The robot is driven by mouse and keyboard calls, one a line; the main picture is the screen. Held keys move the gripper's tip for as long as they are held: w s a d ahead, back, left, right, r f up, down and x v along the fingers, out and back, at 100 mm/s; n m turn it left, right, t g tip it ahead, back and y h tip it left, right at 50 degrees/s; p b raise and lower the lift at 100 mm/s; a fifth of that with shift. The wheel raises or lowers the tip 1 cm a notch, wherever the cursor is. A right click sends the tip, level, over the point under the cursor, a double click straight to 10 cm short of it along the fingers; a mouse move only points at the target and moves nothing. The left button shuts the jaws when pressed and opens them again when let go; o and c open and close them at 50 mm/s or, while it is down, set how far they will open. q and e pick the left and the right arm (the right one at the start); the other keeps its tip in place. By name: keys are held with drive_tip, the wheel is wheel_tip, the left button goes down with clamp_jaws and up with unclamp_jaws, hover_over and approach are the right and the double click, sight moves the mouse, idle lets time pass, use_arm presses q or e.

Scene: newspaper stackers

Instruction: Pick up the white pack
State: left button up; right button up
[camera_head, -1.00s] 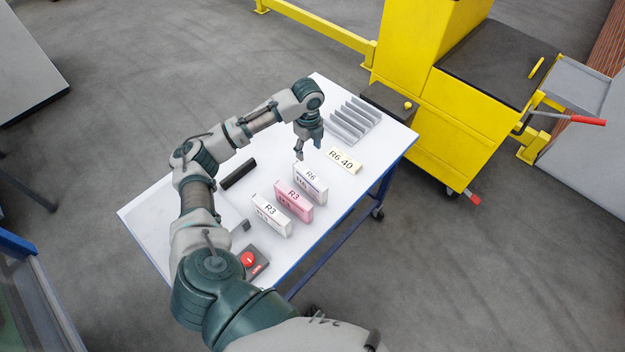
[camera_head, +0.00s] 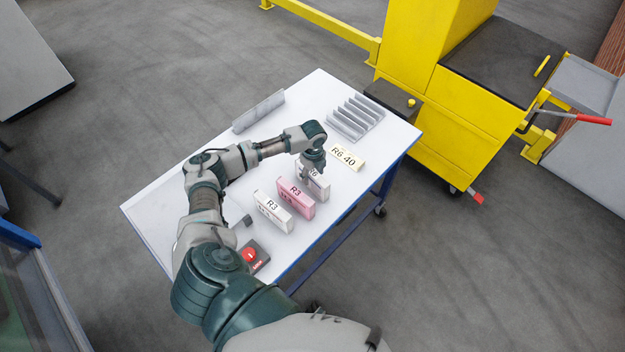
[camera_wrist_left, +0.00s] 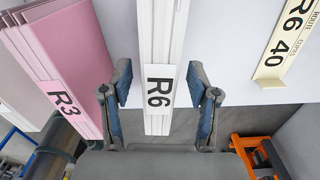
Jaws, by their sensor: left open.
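A white pack labelled R6 (camera_head: 318,191) stands on the table, partly hidden by my left gripper (camera_head: 307,176). In the left wrist view, the white R6 pack (camera_wrist_left: 163,40) runs between the two open blue-padded fingers of the left gripper (camera_wrist_left: 159,83). Gaps show on both sides of the pack, and nothing is gripped. A second white pack, labelled R3 (camera_head: 272,212), stands nearer the red button. A pink R3 pack (camera_head: 296,198) stands between the two white packs. My right gripper is not in view.
The white table (camera_head: 160,215) carries a grey slotted rack (camera_head: 355,118), a grey bar-like holder (camera_head: 258,112), a cream R6 40 sign (camera_head: 346,158) and a red button box (camera_head: 251,257). A yellow machine (camera_head: 440,110) stands beyond the table's right end.

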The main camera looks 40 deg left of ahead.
use_arm(q)
drive_tip(key=shift+d, duration=0.15)
drive_tip(key=shift+c, duration=0.2)
drive_tip(key=shift+f, duration=0.1)
clamp_jaws()
wheel_tip(320, 180, up, 10)
drive_tip(key=shift+r, duration=0.1)
